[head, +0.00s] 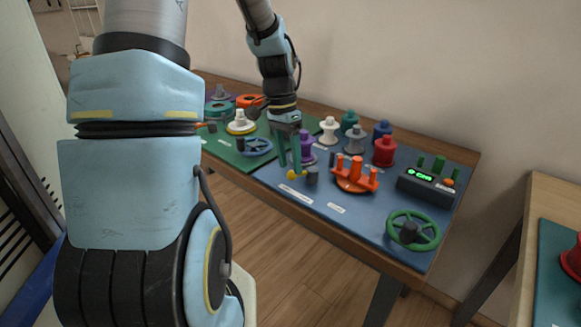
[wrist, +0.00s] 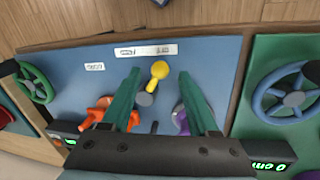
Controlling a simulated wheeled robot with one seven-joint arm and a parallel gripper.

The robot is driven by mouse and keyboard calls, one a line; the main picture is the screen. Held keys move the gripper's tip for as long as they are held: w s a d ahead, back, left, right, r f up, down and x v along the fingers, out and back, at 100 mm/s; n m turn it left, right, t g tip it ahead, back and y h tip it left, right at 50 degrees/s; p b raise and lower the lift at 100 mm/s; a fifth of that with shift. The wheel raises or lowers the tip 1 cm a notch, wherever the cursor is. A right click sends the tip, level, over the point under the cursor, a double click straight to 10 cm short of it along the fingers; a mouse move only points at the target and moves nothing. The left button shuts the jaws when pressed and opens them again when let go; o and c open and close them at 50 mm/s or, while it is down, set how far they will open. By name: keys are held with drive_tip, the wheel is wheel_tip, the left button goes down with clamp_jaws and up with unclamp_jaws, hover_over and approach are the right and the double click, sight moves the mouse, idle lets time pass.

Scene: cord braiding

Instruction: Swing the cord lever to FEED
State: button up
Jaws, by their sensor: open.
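The cord lever (head: 296,175) has a yellow arm and round knob on a dark grey hub, near the front edge of the blue board. In the wrist view the lever (wrist: 158,72) lies between my fingers, its knob pointing toward the long white label (wrist: 146,51). My gripper (head: 290,166) is open, with green fingers pointing down at the knob. In the wrist view my gripper (wrist: 160,74) has one finger on each side of the lever, with gaps showing. I cannot tell whether the tips reach knob height. A smaller white label (wrist: 95,66) is too small to read surely.
An orange pronged piece (head: 356,174) and a purple spool (head: 305,150) stand close to the lever. A green handwheel (head: 413,231) is at the right front, and a display box (head: 427,184) is behind it. A green board (head: 228,145) adjoins on the left.

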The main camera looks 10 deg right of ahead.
drive_tip(key=shift+s+d+f, duration=0.15)
drive_tip(key=shift+s+f, duration=0.05)
drive_tip(key=shift+f, duration=0.9)
clamp_jaws()
